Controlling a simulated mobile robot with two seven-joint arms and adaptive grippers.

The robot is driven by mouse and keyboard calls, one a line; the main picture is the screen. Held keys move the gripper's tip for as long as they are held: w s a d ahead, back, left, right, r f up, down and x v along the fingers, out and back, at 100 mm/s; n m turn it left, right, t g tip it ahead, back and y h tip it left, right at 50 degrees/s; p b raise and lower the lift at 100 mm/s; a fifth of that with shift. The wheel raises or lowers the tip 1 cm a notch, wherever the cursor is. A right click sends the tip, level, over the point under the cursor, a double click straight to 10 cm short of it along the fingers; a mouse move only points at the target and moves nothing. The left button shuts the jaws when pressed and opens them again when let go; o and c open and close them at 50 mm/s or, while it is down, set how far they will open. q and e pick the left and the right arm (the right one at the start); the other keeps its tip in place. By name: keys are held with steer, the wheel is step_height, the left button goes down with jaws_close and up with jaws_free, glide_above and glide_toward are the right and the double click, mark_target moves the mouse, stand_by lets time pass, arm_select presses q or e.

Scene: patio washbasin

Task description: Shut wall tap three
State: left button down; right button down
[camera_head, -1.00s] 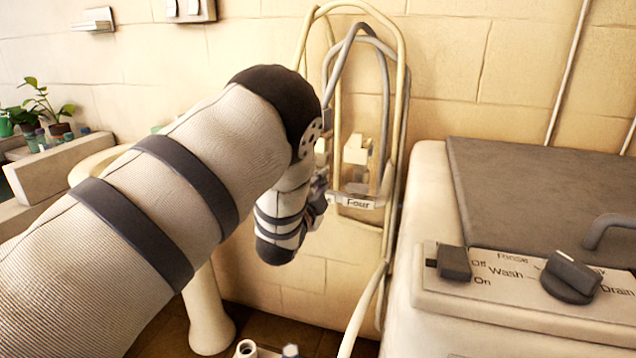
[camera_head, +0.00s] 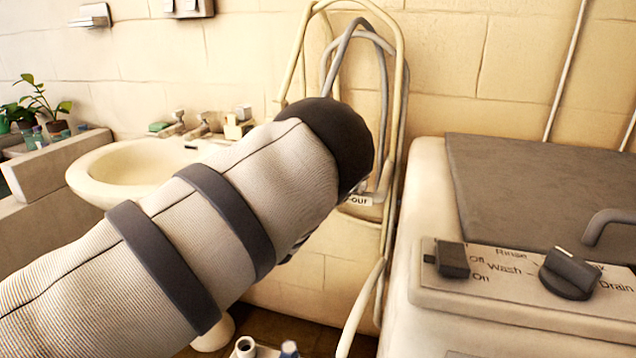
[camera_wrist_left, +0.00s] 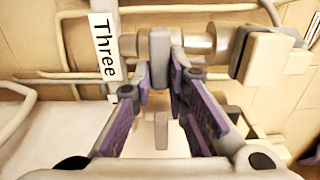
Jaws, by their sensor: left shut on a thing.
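In the left wrist view the label "Three" (camera_wrist_left: 106,52) is on the wall pipework, left of wall tap three (camera_wrist_left: 198,42). The tap has a metal body across the top and a grey upright handle (camera_wrist_left: 160,50). My left gripper (camera_wrist_left: 159,76), with purple pads, is at this handle, its fingertips on either side and shut on it. My right gripper is in neither current view.
A cream washbasin (camera_head: 120,170) with its taps stands left of my arm. Hoses (camera_head: 400,90) loop on the wall, with a label partly reading "Four" (camera_head: 360,200) below. A washing machine (camera_head: 520,295) with knobs fills the right. A plant (camera_head: 45,100) stands far left.

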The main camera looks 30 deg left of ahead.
arm_select(q)
steer(key=shift+a, duration=0.1)
steer(key=c, duration=1.6)
jaws_free()
steer(key=v, duration=1.2)
